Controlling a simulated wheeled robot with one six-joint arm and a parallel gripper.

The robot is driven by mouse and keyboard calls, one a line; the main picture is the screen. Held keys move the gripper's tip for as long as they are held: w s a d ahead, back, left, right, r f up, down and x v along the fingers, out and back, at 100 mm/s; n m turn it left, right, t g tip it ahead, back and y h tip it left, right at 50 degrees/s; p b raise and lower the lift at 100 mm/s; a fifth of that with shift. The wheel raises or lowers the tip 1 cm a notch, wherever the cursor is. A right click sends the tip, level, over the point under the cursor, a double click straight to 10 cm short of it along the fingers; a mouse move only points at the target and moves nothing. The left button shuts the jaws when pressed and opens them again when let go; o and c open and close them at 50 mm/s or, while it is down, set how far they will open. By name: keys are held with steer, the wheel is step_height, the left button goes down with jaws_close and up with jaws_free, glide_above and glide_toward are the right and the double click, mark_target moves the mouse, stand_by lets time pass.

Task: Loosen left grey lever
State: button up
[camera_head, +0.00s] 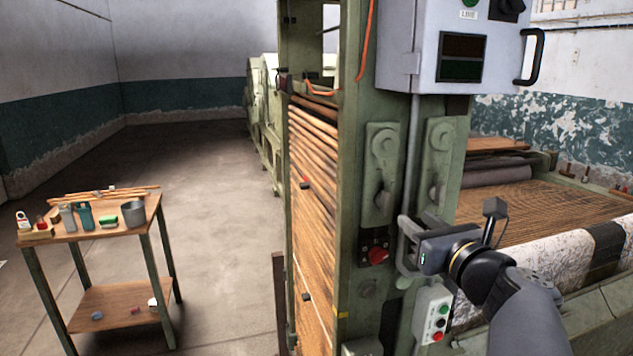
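Two grey-green lever plates stand side by side on the machine post in the head view. The left grey lever (381,194) hangs down on the left plate, below a round boss. The right lever (434,194) hangs on the right plate in the same way. My gripper (401,250) is below and to the right of the left lever, near the vertical grey pipe. Its fingers look spread apart, with no held object seen. It is apart from the left lever in the picture. Whether the fingers touch the pipe cannot be told.
A red knob (378,256) sits on a dark box just left of my gripper. A push-button box (433,314) is below it. A grey control cabinet (455,45) hangs above. A wooden table (150,212) with small items stands at left, with free floor between.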

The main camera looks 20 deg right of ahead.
mark_target(388, 199)
steer(key=w, duration=0.3)
steer(key=w+p, duration=0.1)
steer(key=w, duration=0.6)
steer(key=shift+w+a+p, duration=0.25)
steer(key=shift+w+p, duration=0.05)
steer(key=shift+c, duration=0.2)
steer(key=shift+s, duration=0.15)
jaws_close()
